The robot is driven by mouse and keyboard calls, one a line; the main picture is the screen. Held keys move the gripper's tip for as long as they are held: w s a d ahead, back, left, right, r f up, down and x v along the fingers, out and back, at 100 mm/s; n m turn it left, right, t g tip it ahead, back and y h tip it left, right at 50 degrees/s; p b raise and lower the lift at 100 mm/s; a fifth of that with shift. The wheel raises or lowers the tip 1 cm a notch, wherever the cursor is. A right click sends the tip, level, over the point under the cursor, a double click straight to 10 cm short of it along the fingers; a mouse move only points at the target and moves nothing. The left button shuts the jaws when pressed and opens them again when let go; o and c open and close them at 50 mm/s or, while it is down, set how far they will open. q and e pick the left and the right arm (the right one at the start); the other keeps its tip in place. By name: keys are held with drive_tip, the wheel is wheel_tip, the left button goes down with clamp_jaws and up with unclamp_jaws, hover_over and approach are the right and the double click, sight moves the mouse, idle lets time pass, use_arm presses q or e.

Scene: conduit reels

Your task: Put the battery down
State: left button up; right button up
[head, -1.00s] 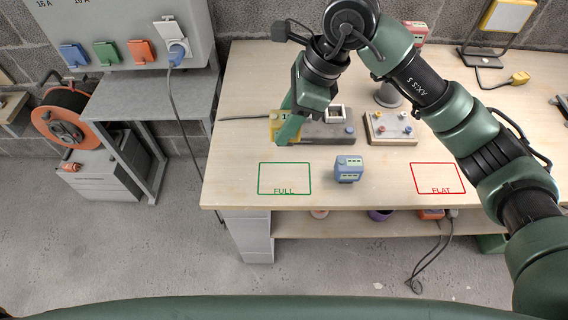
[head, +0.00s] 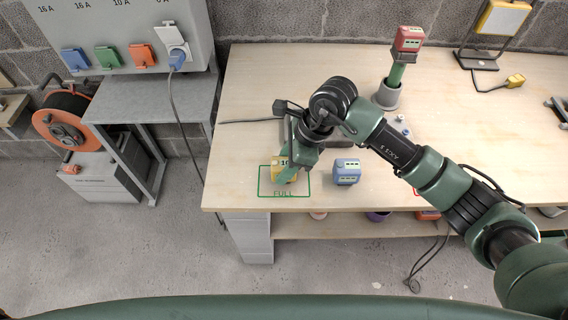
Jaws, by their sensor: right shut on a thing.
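A yellow battery (head: 277,172) is at the green FULL outline (head: 283,195) on the workbench, near its front left. My right gripper (head: 288,168) is shut on the yellow battery, coming from above and behind. The battery sits within the outline in the picture; I cannot tell whether its base touches the bench. My left gripper is not in view.
A red battery (head: 408,38) sits atop a green tool in a grey holder (head: 386,96) at the back. My right arm hides most of the charger, the terminal board and the red outline. The bench (head: 260,85) is clear at back left.

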drive_tip(key=shift+f, duration=0.1)
drive_tip(key=o, duration=0.9)
drive_tip(key=shift+f, duration=0.1)
drive_tip(key=o, duration=0.4)
drive_tip(key=shift+o, duration=0.2)
drive_tip(key=shift+r, duration=0.4)
drive_tip(key=b+v, duration=0.1)
drive_tip(key=v, duration=1)
drive_tip(key=shift+d+r, duration=0.3)
